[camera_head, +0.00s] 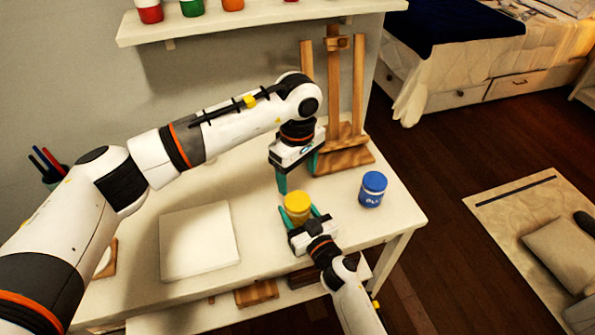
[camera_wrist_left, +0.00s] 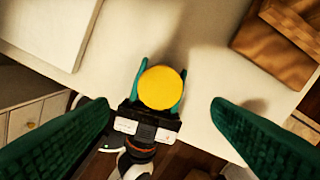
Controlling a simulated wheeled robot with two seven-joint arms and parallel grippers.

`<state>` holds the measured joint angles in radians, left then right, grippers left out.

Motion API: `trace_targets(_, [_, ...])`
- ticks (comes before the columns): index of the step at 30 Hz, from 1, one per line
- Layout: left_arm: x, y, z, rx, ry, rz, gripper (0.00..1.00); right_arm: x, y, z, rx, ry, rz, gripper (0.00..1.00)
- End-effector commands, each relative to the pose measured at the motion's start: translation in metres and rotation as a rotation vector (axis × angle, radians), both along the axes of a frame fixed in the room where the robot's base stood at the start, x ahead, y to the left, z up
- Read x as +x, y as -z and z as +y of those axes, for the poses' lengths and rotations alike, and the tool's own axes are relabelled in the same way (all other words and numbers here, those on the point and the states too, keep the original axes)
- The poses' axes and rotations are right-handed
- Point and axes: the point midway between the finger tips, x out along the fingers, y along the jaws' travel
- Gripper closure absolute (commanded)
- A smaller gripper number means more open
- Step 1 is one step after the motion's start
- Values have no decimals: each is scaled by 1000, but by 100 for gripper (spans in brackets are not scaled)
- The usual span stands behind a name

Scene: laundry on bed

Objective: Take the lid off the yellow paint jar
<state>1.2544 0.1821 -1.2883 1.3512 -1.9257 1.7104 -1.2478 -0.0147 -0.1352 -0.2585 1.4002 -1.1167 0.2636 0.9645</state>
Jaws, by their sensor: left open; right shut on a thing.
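The yellow paint jar (camera_head: 297,206) stands near the front edge of the white table, its yellow lid on top. In the left wrist view the round yellow lid (camera_wrist_left: 161,88) shows from above. My right gripper (camera_head: 300,216) is shut on the jar, one green finger on each side; it also shows in the left wrist view (camera_wrist_left: 159,90). My left gripper (camera_head: 283,182) is open and empty, above and behind the jar, pointing down. Its two fingers (camera_wrist_left: 160,125) are spread wide in the left wrist view, with nothing between them at their level.
A blue paint jar (camera_head: 372,189) stands to the right on the table (camera_head: 400,217). A wooden easel (camera_head: 343,150) stands behind. A white canvas (camera_head: 199,241) lies to the left. A shelf (camera_head: 260,17) with several paint jars hangs on the wall. A pen cup (camera_head: 52,172) is far left.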

Motion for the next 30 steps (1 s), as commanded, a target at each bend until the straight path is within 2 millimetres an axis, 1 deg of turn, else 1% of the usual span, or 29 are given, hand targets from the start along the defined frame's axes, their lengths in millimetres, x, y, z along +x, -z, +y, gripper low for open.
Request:
trace_targets(3, [0,0,0,0,247,0,27,0,0,0,0,0,1,100])
trace_targets(6, [0,0,0,0,447,0,27,0,1,0,0,0,1,100])
trace_targets(9, [0,0,0,-1,616,0,27,0,1,0,0,0,1,100])
trace_targets(12, [0,0,0,-1,743,0,27,0,1,0,0,0,1,100])
trace_targets(16, [0,0,0,-1,841,0,27,0,1,0,0,0,1,100])
trace_targets(20, [0,6,0,-1,874,1,27,0,1,0,0,0,1,100])
trace_targets(23, [-1,19,0,-3,876,2,27,0,1,0,0,0,1,100])
trace_targets(30, [-1,56,0,-2,873,4,27,0,1,0,0,0,1,100])
